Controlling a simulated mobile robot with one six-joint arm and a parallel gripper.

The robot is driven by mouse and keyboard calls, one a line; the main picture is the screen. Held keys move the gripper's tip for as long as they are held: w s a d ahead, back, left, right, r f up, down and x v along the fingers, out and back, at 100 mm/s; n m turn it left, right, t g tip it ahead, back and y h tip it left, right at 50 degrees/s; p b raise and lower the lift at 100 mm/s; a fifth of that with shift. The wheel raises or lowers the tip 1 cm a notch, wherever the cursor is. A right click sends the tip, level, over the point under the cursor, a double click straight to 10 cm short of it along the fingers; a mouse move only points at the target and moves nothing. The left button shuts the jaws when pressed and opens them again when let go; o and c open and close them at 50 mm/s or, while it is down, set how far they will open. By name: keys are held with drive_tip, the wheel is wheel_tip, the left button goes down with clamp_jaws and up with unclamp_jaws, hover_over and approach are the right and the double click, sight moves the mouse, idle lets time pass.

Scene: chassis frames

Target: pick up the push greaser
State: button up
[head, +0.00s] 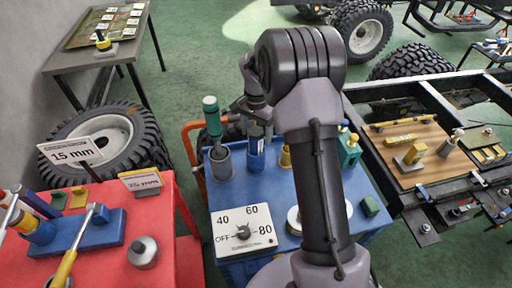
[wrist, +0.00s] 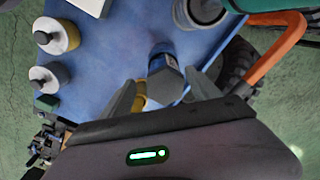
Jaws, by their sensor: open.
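I cannot tell for certain which item is the push greaser. A blue labelled cylinder (head: 256,150) stands upright on the blue cart top and may be it. In the wrist view the cylinder (wrist: 165,80) shows a dark grey faceted end, between and just beyond my fingertips. My gripper (wrist: 161,92) is open, one finger on each side of it, with nothing visibly held. In the head view my gripper (head: 252,104) hangs just above the cylinder, partly hidden by my arm.
A teal-handled tool (head: 211,116) stands in a grey cup (head: 220,163) left of the cylinder. A yellow piece (head: 285,157) is close on its right. A dial panel (head: 241,232) lies in front. A teal item (head: 349,150) stands farther right. A red table (head: 105,262) is at left.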

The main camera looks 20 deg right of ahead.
sight(256, 151)
drive_tip(key=f, duration=0.1)
drive_tip(key=f+b, duration=0.1)
drive_tip(key=f, duration=0.1)
drive_tip(key=f+b, duration=0.1)
drive_tip(key=f, duration=0.1)
drive_tip(key=shift+w+f, duration=0.25)
drive_tip(key=shift+w, duration=0.05)
drive_tip(key=shift+w+r, duration=0.1)
clamp_jaws()
